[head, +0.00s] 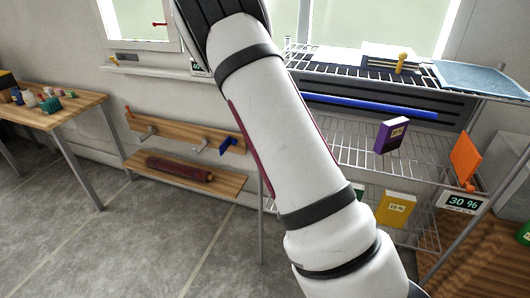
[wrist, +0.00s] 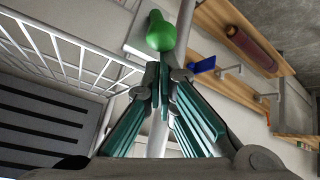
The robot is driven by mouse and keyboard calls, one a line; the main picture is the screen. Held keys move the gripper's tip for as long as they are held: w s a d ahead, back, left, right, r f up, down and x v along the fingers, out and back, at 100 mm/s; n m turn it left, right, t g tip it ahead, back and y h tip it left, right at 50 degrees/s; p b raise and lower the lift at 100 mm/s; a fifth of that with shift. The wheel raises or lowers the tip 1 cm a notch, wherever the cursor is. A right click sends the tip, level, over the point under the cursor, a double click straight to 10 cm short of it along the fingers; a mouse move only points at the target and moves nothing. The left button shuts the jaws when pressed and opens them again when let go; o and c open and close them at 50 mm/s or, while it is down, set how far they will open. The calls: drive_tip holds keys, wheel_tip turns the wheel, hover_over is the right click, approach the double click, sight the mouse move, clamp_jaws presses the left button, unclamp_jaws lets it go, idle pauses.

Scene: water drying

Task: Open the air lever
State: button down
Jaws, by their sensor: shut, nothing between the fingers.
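A green, bulb-ended handle (wrist: 245,45) shows in the wrist view just beyond my fingertips; no label marks it as the air lever. My gripper (wrist: 165,72) is shut and empty, its dark green fingers close to the handle. I cannot tell whether they touch it. In the head view my arm hides the gripper and this handle. Other coloured handles show there: a blue one (head: 226,146) on a wooden board, a yellow one (head: 401,63) on the rack top, and a red one (head: 160,24) at the window.
A wire rack (head: 350,151) fills the right, with a purple box (head: 391,136) and a yellow box (head: 396,209). A low wooden shelf (head: 222,185) bears a dark red roll (head: 180,169). A table (head: 75,108) stands left. The floor between is clear.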

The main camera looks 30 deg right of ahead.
drive_tip(key=s+a+f+t+h+b, duration=0.1)
drive_tip(key=b, duration=0.1)
drive_tip(key=s+a+f+t+h+b, duration=0.1)
drive_tip(key=a+f+h, duration=0.1)
drive_tip(key=shift+s+a+f+n+t+b, duration=0.1)
drive_tip(key=shift+s+a+n+t+b, duration=0.2)
drive_tip(key=shift+s+b, duration=0.1)
idle(0.5)
drive_tip(key=shift+s+a+f, duration=0.1)
drive_tip(key=shift+s+a, duration=0.4)
drive_tip(key=shift+a, duration=0.1)
